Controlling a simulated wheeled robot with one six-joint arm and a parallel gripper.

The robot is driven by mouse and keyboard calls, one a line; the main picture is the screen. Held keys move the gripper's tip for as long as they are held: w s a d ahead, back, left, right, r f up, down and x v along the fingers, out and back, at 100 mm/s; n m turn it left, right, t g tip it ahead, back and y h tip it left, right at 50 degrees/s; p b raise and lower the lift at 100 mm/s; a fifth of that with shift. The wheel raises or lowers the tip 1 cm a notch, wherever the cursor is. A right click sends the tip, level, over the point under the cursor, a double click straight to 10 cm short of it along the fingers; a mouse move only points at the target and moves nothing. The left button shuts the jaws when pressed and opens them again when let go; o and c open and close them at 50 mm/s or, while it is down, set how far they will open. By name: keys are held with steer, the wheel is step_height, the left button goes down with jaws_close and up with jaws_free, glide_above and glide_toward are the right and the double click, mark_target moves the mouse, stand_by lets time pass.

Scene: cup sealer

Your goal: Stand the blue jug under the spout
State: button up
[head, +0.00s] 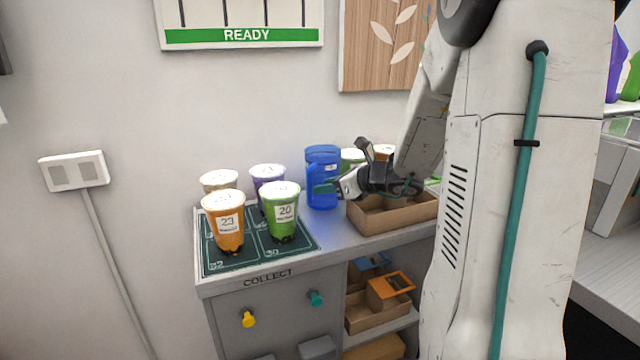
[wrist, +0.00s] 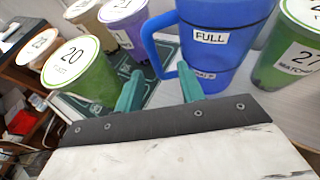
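No spout shows in either view.
Sealed cups, including orange (head: 228,232) and green (head: 281,220), stand on the collect mat (head: 222,262). A cardboard tray (head: 375,226) sits right of the jug, with more cups behind it. Another green cup (wrist: 290,50) stands close beside the jug. Bare counter (head: 335,238) lies in front.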

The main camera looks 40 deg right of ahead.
mark_target(310, 200)
steer(key=x, duration=0.6)
steer(key=shift+a, duration=0.3)
steer(key=shift+s, duration=0.1)
jaws_close()
